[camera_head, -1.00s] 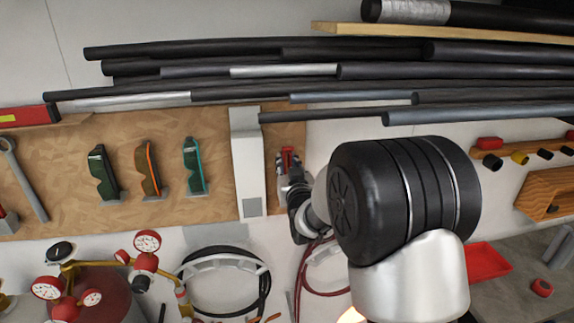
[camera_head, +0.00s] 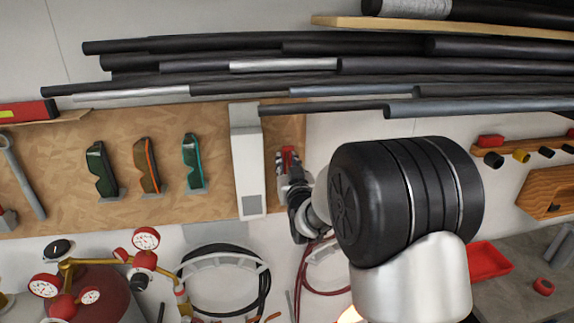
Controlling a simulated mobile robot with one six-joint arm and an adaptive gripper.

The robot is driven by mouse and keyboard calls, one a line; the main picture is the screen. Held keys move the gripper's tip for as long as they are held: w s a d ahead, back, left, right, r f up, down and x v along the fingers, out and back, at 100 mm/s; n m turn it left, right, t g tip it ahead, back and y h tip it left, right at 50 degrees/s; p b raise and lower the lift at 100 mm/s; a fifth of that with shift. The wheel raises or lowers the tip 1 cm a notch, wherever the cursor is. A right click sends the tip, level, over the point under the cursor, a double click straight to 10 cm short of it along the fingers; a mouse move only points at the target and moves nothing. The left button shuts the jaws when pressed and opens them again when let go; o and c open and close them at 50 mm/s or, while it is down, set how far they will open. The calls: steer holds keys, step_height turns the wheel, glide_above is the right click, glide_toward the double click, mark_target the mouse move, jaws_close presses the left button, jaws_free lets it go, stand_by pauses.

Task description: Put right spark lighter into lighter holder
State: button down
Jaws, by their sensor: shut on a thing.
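My gripper (camera_head: 289,170) is at the board's right end, just right of the tall white box. It is small and seen from behind my arm. It is shut on a small red thing (camera_head: 288,156), which may be the spark lighter; its shape is too small and covered to tell. I cannot make out the lighter holder or another spark lighter. My large black and silver arm joints hide part of the wall to the right.
The tall white box (camera_head: 248,170) stands out close beside my gripper. Dark pipes (camera_head: 340,109) lie above it. Goggles (camera_head: 147,166) hang on the brown board (camera_head: 70,180). Coiled black hose (camera_head: 222,304) and red hose (camera_head: 305,262) hang below. A red tray (camera_head: 490,262) is at right.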

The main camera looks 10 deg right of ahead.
steer(key=shift+f+b, duration=0.2)
steer(key=shift+b, duration=0.1)
steer(key=c, duration=1.3)
jaws_free()
steer(key=shift+c, duration=0.2)
steer(key=shift+s, duration=0.1)
steer(key=s, duration=1.2)
